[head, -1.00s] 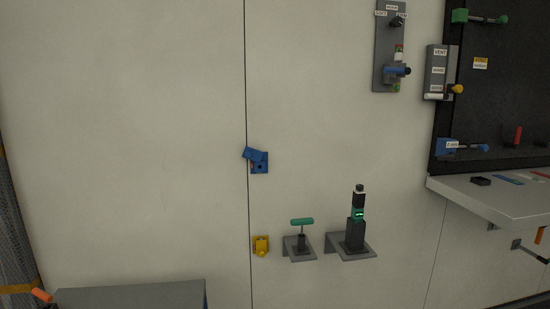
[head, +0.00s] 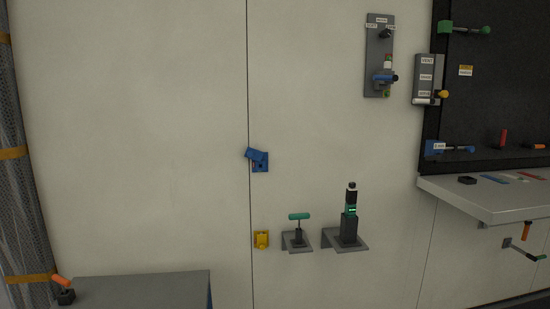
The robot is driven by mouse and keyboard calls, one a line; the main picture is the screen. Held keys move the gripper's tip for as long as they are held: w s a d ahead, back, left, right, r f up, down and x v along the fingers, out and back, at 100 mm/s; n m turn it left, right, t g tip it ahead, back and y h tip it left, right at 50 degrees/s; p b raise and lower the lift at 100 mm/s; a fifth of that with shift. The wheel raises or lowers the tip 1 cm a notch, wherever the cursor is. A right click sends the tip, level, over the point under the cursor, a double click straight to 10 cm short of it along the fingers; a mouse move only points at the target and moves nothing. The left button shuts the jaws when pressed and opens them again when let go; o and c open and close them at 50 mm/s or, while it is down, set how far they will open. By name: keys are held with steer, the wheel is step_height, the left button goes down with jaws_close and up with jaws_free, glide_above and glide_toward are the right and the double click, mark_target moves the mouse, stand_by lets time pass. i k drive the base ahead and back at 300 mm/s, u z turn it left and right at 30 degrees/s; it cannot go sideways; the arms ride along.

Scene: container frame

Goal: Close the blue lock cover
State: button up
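The blue lock (head: 261,166) is mounted on the pale wall panel, just right of the vertical seam, near the middle of the head view. Its blue cover (head: 256,155) sits at the top, tilted and swung out to the left, so the lower part of the lock face with a dark hole is uncovered. A small reddish strip shows at the lock's left side. My gripper and arm are not in view.
Below the lock are a yellow lock (head: 261,239), a teal-handled tool (head: 298,217) on a bracket and a black device (head: 349,228) on a shelf. A grey bench (head: 140,288) stands lower left, a worktop (head: 480,198) right. The wall around the lock is clear.

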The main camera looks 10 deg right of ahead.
mark_target(250, 153)
steer(key=z, duration=0.05)
steer(key=k, duration=0.45)
steer(key=u, duration=0.3)
steer(key=i, duration=0.95)
steer(key=u, duration=0.85)
